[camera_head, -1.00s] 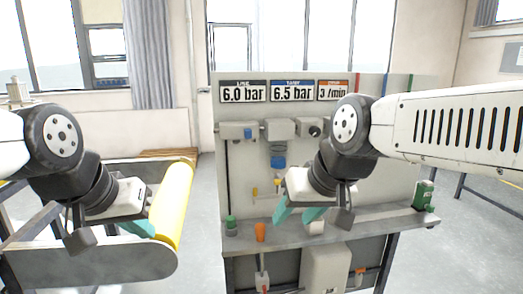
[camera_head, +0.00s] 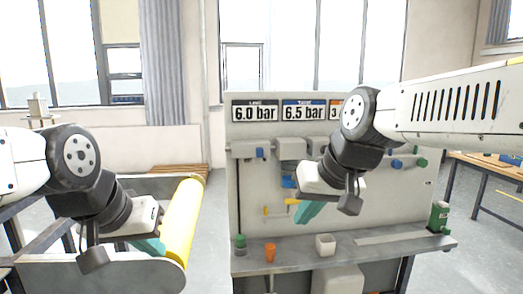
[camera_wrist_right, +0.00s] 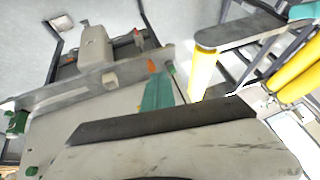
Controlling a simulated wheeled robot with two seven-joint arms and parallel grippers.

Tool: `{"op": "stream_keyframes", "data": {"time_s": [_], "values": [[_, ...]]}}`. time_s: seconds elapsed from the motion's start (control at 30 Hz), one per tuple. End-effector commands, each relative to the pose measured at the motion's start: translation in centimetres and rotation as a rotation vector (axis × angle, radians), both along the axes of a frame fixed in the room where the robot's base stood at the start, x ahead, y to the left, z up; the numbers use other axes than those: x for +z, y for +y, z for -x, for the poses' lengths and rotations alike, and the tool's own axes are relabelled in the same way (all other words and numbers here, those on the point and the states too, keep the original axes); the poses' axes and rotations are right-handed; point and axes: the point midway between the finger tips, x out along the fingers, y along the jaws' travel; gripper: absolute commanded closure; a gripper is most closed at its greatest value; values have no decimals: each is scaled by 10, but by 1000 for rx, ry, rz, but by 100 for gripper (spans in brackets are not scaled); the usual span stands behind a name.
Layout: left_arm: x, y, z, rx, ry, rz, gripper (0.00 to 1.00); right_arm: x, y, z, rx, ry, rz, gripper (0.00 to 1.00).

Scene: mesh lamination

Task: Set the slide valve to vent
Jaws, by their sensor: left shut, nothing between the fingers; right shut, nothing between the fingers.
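The grey valve panel (camera_head: 380,195) stands ahead with pressure signs on top. I cannot tell for sure which fitting is the slide valve. A grey box with a blue knob (camera_head: 259,153) is at upper left, and a blue fitting (camera_head: 288,182) hangs below the middle box. Small yellow handles (camera_head: 292,202) sit lower down, partly behind my right gripper. My right gripper (camera_head: 303,214) is shut and empty in front of the panel, above the shelf; its teal fingers show in the right wrist view (camera_wrist_right: 158,92). My left gripper (camera_head: 152,247) is shut and empty by the yellow roll (camera_head: 184,218).
More blue and green knobs (camera_head: 421,162) are at the panel's right. My right arm hides part of the panel.

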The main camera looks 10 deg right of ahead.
Motion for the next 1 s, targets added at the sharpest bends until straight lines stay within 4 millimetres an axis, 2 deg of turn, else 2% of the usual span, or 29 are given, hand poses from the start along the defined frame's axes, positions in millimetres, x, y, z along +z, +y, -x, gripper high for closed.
{"op": "stream_keyframes", "data": {"time_s": [0.1, 0.3, 0.43, 0.6, 0.8, 1.0], "values": [[0, 0, 0, 0, 0, 0, 100, 34, -4, -41, 1, 28, -38, 100], [0, 0, 0, 0, 0, 0, 100, 83, -11, -116, 22, 67, -110, 100], [0, 0, 0, 0, 0, 0, 100, 107, -17, -164, 48, 81, -153, 100], [0, 0, 0, 0, 0, 0, 100, 126, -25, -222, 90, 88, -195, 100], [0, 0, 0, 0, 0, 0, 100, 134, -31, -263, 134, 86, -224, 100], [0, 0, 0, 0, 0, 0, 100, 137, -32, -276, 153, 83, -232, 100]]}}
